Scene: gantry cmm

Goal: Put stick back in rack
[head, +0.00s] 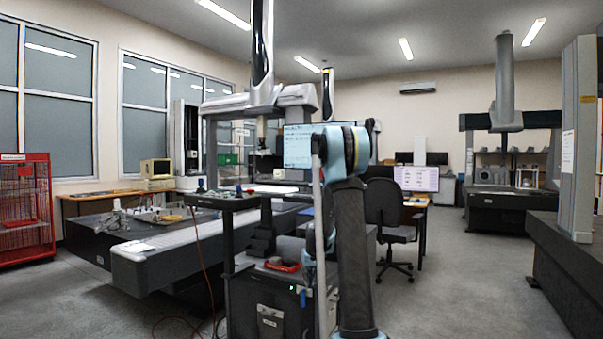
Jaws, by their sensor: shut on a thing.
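A long, thin, pale grey stick (319,235) stands nearly upright just left of my dark arm link in the head view. Its upper end meets a dark part beside my light-blue elbow, and its lower end runs down to the picture's bottom edge. My gripper (310,272) is low beside the stick, small and largely covered by it. It is shut on the stick, but the finger contact is hard to make out. A red wire-sided rack (25,210) with a sign on top stands at the far left, well away from the stick.
A dark cart (270,305) with a red-handled item (282,265) stands close behind the stick. A long measuring-machine table (165,250) lies left of it. A red cable (205,262) trails to the floor. An office chair (388,222) stands right. Floor is open at right centre and front left.

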